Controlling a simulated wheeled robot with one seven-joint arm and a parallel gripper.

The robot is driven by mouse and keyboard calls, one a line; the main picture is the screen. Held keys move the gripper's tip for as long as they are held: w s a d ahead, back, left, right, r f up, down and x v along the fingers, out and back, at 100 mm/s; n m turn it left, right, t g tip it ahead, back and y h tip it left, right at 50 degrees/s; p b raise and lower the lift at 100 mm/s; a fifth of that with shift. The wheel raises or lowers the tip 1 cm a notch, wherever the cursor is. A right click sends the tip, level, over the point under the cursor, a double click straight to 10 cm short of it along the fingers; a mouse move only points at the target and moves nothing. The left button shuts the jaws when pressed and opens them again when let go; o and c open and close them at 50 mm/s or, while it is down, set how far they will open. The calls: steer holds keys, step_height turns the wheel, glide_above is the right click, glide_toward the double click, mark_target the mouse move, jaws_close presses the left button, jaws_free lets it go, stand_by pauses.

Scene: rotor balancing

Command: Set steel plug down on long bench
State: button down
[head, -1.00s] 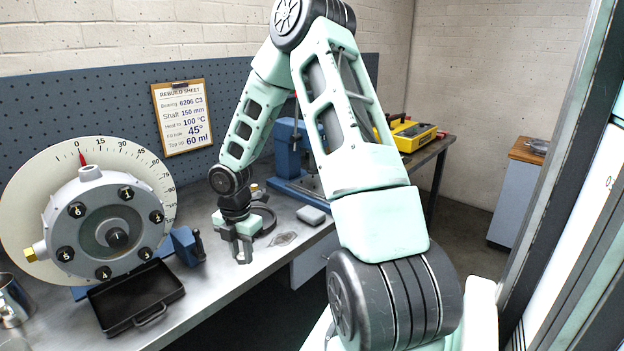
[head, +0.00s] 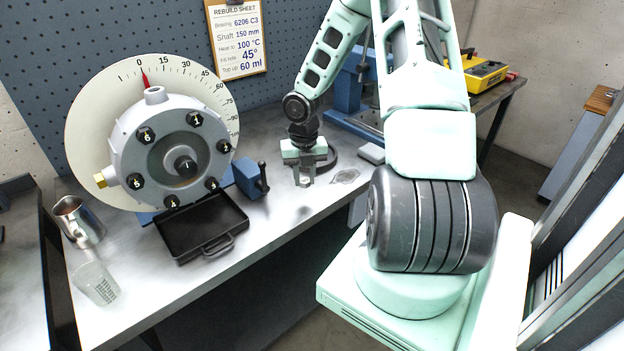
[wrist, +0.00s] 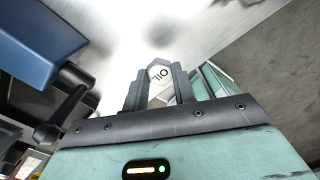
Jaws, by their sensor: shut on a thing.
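My gripper (head: 304,180) is over the front part of the long bench (head: 285,213), a bright metal top, to the right of the blue vise-like block. The plug's lower part is hidden by the fingers. In the head view the plug is too small to make out. I cannot tell whether it touches the bench top.
A dial-backed rotor housing (head: 170,150) stands at left behind a black tray (head: 205,232). A blue block with a handle (head: 248,178) sits beside it. Bench top before the gripper is clear.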

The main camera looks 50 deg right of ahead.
mark_target(305, 180)
steer(key=shift+f, duration=2.05)
steer(key=shift+f+b, duration=0.3)
steer(key=shift+b, duration=0.05)
steer(key=c, duration=1.1)
jaws_free()
steer(key=shift+c, duration=0.2)
steer(key=shift+r, duration=0.1)
